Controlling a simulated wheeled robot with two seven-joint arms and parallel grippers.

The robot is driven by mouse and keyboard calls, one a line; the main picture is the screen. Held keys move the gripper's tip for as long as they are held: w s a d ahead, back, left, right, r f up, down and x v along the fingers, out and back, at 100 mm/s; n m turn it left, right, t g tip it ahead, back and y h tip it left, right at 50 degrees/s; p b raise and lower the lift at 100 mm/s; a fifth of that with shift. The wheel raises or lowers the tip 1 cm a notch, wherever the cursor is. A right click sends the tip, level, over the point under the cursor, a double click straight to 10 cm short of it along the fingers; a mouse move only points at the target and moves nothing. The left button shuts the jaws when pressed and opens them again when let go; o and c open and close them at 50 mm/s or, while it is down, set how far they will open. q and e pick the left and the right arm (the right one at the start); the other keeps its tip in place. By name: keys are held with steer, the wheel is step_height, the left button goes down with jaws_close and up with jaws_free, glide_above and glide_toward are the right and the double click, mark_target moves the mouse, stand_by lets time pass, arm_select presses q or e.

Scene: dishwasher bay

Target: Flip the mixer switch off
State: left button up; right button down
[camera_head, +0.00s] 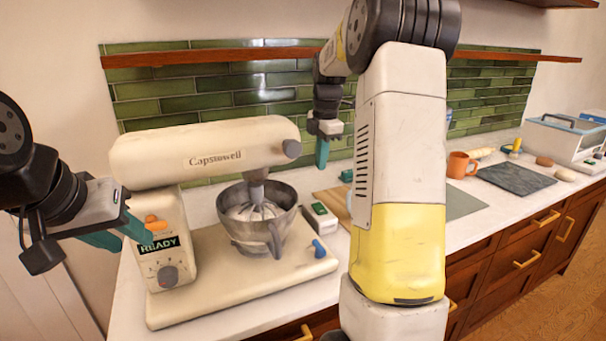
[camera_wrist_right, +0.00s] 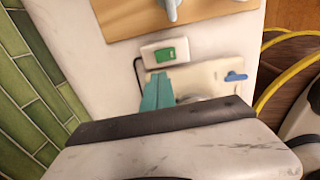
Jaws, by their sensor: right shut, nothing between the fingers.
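The cream stand mixer (camera_head: 215,150) stands at the left of the counter, its whisk in the metal bowl (camera_head: 260,212). Its column carries an orange lever (camera_head: 155,223), a lit READY display (camera_head: 160,245) and a dial (camera_head: 167,277). A white box with a green switch (camera_head: 320,210) lies beside the mixer; it also shows in the right wrist view (camera_wrist_right: 165,52) with a black cable. My left gripper (camera_head: 127,236) is open beside the orange lever. My right gripper (camera_head: 322,153) is shut and empty, above and behind the switch box; its teal fingers show in the right wrist view (camera_wrist_right: 157,92).
A blue knob (camera_head: 318,249) sits on the mixer's base. An orange mug (camera_head: 460,164), a dark board (camera_head: 515,179) and a pale bin (camera_head: 566,137) stand to the right. A wooden shelf (camera_head: 220,56) runs along the green tiles. My right arm hides part of the counter.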

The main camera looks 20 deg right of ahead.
mark_target(317, 205)
steer(key=f, duration=0.4)
steer(key=w+f, duration=0.1)
steer(key=f, duration=0.8)
steer(key=shift+w+a, duration=0.1)
steer(key=shift+w, duration=0.2)
steer(key=shift+f, duration=0.15)
steer(key=shift+s, duration=0.1)
steer(key=shift+s+r, duration=0.2)
steer(key=shift+s, duration=0.45)
steer(key=shift+r, duration=0.1)
